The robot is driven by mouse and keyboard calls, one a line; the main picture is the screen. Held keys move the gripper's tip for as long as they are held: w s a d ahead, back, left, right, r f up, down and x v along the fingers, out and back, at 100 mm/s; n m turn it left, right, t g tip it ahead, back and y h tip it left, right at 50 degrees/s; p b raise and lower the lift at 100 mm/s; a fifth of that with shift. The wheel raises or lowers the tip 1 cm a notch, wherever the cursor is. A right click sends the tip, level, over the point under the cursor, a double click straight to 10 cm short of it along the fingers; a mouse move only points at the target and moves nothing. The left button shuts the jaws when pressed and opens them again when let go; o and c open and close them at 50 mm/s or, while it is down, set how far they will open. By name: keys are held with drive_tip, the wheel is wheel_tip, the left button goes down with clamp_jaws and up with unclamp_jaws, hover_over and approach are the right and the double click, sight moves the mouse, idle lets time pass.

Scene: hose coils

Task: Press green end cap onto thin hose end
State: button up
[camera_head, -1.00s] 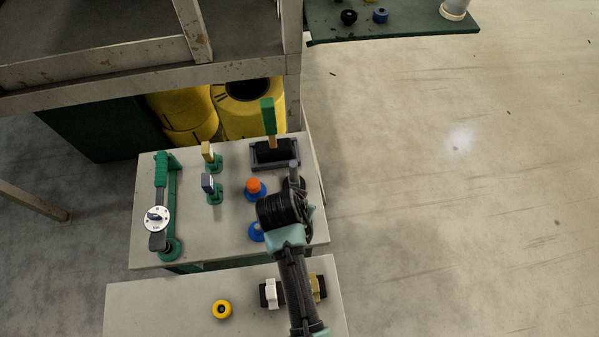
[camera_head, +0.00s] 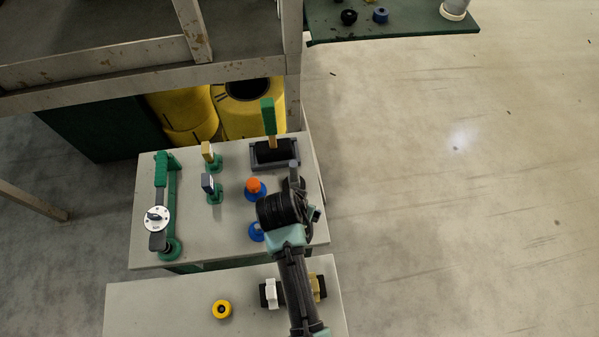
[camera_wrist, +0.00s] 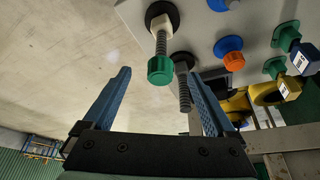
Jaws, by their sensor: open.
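In the wrist view, the green end cap (camera_wrist: 160,70) is at the end of a ribbed dark hose (camera_wrist: 161,42) that comes out of a pale block with a black ring. How far the cap is pushed on cannot be told. My gripper (camera_wrist: 158,75) is open, with its two blue fingers on either side of the cap and gaps to both. A second ribbed hose (camera_wrist: 185,92) with a bare end stands beside it, near the right finger. In the head view, my arm hides the cap and the fingers.
The table holds an orange-topped blue piece (camera_head: 254,187), green stands with a yellow block (camera_head: 208,152) and a grey block (camera_head: 208,182), a dial (camera_head: 157,217), and a green-handled tool (camera_head: 268,115). A yellow ring (camera_head: 221,309) lies on the near table. Open floor lies right.

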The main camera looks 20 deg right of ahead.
drive_tip(key=shift+r, duration=0.25)
drive_tip(key=shift+s+a+r+p, duration=0.2)
drive_tip(key=shift+r+p, duration=0.25)
drive_tip(key=shift+p, duration=0.3)
drive_tip(key=shift+a+r+p, duration=0.1)
drive_tip(key=shift+r+p, duration=0.2)
drive_tip(key=shift+p, duration=0.1)
drive_tip(key=shift+p+v, duration=1.1)
drive_tip(key=shift+s+r, duration=0.1)
drive_tip(key=b+v, duration=0.2)
drive_tip(key=v, duration=1.1)
drive_tip(key=shift+b, duration=0.3)
